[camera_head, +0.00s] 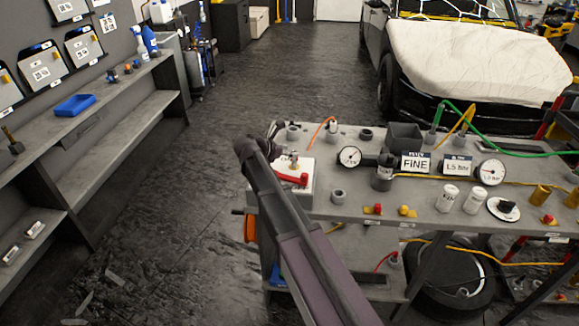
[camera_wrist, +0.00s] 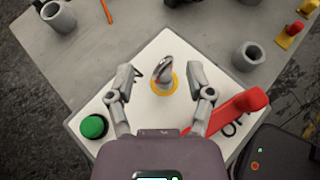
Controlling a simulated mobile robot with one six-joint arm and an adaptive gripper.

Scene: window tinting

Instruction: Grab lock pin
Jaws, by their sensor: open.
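The lock pin (camera_wrist: 163,72) is a shiny metal piece standing in a yellow ring on a white box (camera_wrist: 150,125). In the head view, a small metal pin (camera_head: 294,159) shows on top of the white box (camera_head: 308,170). In the wrist view, my gripper (camera_wrist: 161,80) is open, with one finger on each side of the pin. A gap shows between each finger and the pin. The height of the fingertips against the pin is hard to tell. In the head view, my arm hides part of the box, and the fingers are not clear.
On the box, a red lever (camera_wrist: 235,112) lies close to the right finger and a green button (camera_wrist: 94,126) lies left. Grey cups, gauges and white bottles (camera_head: 448,196) stand on the grey bench (camera_head: 350,205). A shelf (camera_head: 130,115) runs along the left.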

